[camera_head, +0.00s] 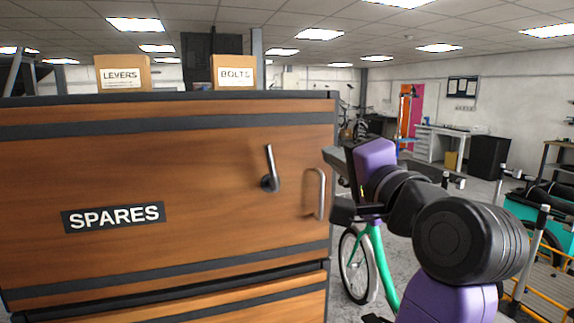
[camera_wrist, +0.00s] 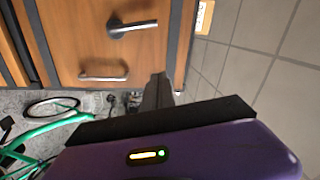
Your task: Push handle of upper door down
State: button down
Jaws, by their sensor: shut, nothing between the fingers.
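The upper door (camera_head: 215,150) is a wooden panel with dark bands and a "SPARES" label. Its lever handle (camera_head: 269,165) is dark at the pivot, with a metal arm standing almost upright, leaning slightly left. In the wrist view, which is turned sideways, the lever (camera_wrist: 133,27) points right. A fixed D-shaped pull (camera_head: 320,194) is right of the lever. My gripper (camera_head: 335,158) is at the door's right edge, right of the lever and apart from it. In the wrist view its dark fingers (camera_wrist: 158,90) are together, with nothing between them.
A lower door (camera_head: 200,300) is beneath. Boxes marked LEVERS (camera_head: 122,74) and BOLTS (camera_head: 234,72) stand on top of the cabinet. A green bicycle (camera_head: 375,262) is right of the cabinet, beneath my arm. Bike parts and a cargo rack (camera_head: 540,285) are at the right.

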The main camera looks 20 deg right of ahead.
aim_at(270, 166)
jog(key=shift+a+f+m+g+y, duration=0.2)
jog(key=shift+f+m+g, duration=0.1)
jog(key=shift+f, duration=0.3)
jog(key=shift+a+f+m+g+y, duration=0.1)
jog(key=shift+a+f+m+g, duration=0.15)
jog(key=shift+f, duration=0.3)
jog(key=w+a+p, duration=0.3)
jog(key=w+a, duration=0.1)
jog(key=w, duration=0.6)
jog(key=shift+w+a+f+p, duration=0.15)
jog(key=shift+w+f+p, duration=0.2)
jog(key=shift+w+f, duration=0.05)
jog(key=shift+a+n, duration=0.1)
jog(key=shift+n, duration=0.15)
